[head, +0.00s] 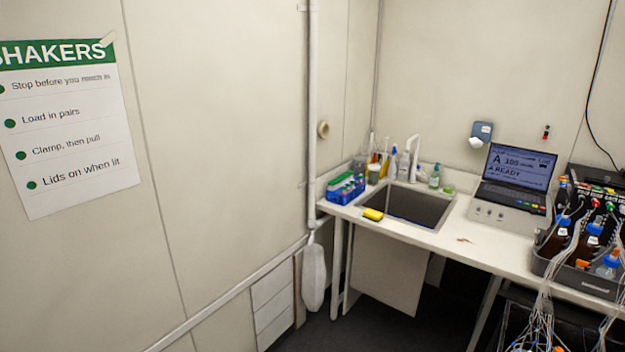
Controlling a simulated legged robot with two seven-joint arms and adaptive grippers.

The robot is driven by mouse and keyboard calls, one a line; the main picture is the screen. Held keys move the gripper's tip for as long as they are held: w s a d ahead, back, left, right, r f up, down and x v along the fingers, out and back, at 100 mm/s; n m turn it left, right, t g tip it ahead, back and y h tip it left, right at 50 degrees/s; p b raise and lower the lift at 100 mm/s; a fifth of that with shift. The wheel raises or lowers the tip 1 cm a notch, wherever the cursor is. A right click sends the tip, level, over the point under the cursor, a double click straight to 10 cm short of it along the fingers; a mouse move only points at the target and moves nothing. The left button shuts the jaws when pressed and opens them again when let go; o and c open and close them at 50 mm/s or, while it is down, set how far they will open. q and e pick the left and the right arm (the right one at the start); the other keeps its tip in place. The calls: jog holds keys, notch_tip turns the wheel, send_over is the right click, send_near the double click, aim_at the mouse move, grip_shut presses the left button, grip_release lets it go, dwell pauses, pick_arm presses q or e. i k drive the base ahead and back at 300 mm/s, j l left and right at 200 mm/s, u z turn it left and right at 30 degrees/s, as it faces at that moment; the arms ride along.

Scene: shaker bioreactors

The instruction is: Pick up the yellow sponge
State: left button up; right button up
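The yellow sponge (373,214) lies on the white counter (452,243), at the near left corner of the sink (408,206). It looks small and has a dark underside or shadow. Nothing covers it. Neither of my grippers shows in the head view.
A blue box (345,188) stands left of the sponge at the counter's end. Bottles and a tap (412,150) stand behind the sink. A device with a screen (518,172) and a grey tray of bottles (580,274) with hanging cables are on the right. A white pipe (313,120) runs up the wall.

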aim_at(370, 214)
jog(key=i+j+z, duration=0.1)
jog(key=i+z, duration=0.25)
jog(key=i, duration=0.15)
jog(key=i+j+z, duration=0.2)
jog(key=i+z, duration=0.15)
jog(key=i, duration=0.15)
jog(key=i+j+z, duration=0.3)
jog(key=i+j, duration=0.1)
jog(key=i, duration=0.05)
